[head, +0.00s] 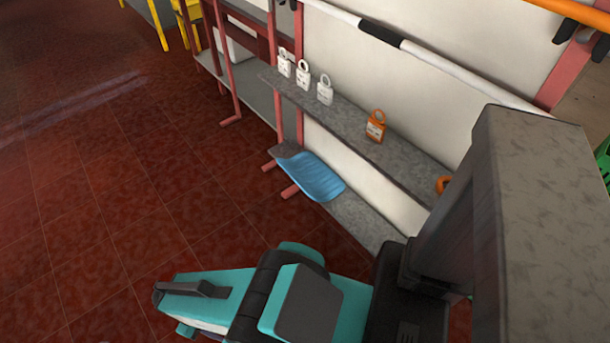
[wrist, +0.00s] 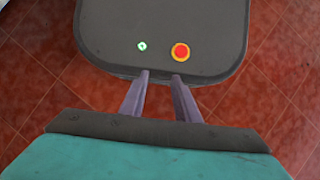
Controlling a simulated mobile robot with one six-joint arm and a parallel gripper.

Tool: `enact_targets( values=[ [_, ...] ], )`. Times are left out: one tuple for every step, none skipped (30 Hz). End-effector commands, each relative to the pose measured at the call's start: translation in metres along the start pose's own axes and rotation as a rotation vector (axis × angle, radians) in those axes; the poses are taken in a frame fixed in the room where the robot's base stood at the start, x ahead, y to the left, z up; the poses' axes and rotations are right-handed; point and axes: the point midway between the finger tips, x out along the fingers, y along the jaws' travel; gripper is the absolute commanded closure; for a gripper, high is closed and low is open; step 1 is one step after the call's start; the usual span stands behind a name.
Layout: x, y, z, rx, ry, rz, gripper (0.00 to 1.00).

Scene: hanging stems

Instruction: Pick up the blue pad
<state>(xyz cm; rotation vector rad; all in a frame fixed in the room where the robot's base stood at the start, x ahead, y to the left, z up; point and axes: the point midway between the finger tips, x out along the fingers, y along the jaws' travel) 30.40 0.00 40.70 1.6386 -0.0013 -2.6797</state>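The blue pad (head: 318,178) shows in the head view. It is a light blue, ribbed, curved piece at the left part of the low grey shelf (head: 352,217), with its near side at the shelf's front edge. The pad is not in the wrist view. My gripper (wrist: 160,76) shows in the wrist view with its two purplish fingers apart and nothing between them. It is away from the pad, over the red tiled floor beside my grey base. In the head view my teal arm is folded low in front, and the fingers cannot be made out.
Pink posts (head: 279,95) stand at the rack's left end. A white rail (head: 440,65) crosses above. The tiled floor (head: 130,190) at left is clear.

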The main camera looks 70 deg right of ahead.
Motion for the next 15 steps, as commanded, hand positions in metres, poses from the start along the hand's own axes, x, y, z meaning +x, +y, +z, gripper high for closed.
enact_targets(
  values=[
    [0.0,0.0,0.0,0.0,0.0,0.0,0.71],
    [0.0,0.0,0.0,0.0,0.0,0.0,0.71],
    [0.0,0.0,0.0,0.0,0.0,0.0,0.71],
    [0.0,0.0,0.0,0.0,0.0,0.0,0.71],
    [0.0,0.0,0.0,0.0,0.0,0.0,0.71],
    [0.0,0.0,0.0,0.0,0.0,0.0,0.71],
    [0.0,0.0,0.0,0.0,0.0,0.0,0.71],
    [0.0,0.0,0.0,0.0,0.0,0.0,0.71],
    [0.0,0.001,-0.001,0.001,0.001,0.0,0.71],
    [0.0,0.001,-0.001,0.002,0.003,0.001,0.71],
    [0.0,0.003,-0.003,0.004,0.006,0.001,0.71],
    [0.0,0.005,-0.005,0.007,0.01,0.003,0.71],
    [0.0,0.007,-0.007,0.01,0.015,0.004,0.71],
    [-0.001,0.009,-0.009,0.014,0.021,0.006,0.71],
    [-0.001,0.014,-0.013,0.02,0.031,0.01,0.71]
  ],
)
